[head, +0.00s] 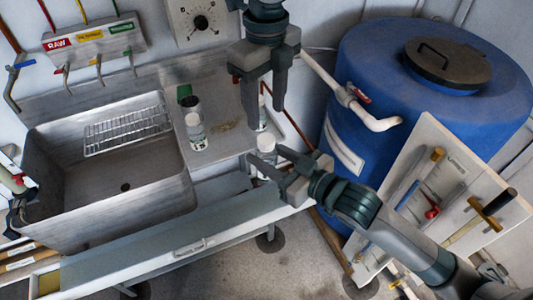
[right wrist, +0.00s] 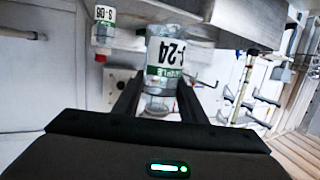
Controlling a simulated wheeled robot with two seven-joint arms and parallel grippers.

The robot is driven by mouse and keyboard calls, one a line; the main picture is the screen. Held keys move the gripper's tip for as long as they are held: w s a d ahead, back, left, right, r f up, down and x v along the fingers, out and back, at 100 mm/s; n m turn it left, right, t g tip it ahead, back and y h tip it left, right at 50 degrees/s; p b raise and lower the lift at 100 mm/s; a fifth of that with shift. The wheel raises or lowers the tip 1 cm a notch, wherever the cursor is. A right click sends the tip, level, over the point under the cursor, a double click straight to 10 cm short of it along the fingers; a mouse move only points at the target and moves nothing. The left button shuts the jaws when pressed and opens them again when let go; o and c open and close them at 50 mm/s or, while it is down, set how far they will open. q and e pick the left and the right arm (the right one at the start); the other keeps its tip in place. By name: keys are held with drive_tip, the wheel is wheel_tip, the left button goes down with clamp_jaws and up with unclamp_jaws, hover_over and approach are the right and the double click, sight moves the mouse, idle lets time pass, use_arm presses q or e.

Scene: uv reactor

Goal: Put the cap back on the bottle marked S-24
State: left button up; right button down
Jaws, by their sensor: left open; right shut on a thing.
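The bottle marked S-24 (right wrist: 163,62) is held between the fingers of my right gripper (right wrist: 158,108); its label reads upside down in the right wrist view. Its clear neck end shows no cap there. In the head view my right gripper (head: 266,155) is shut on this bottle (head: 266,143) in front of the counter. My left gripper (head: 265,112) points down just above it, its fingers apart. I cannot make out anything between them. I cannot identify the S-24 cap; a small green item (head: 184,91) on the counter is too unclear to name.
Another bottle with a red cap (right wrist: 101,57) shows in the right wrist view. A labelled bottle (head: 196,133) stands on the steel counter (head: 217,85) beside the sink (head: 75,185). A blue barrel (head: 360,90) and a tool board (head: 430,130) bound the right side.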

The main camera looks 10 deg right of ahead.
sight(266, 139)
use_arm(q)
drive_tip(key=shift+f, duration=3.7)
drive_tip(key=c, duration=1.1)
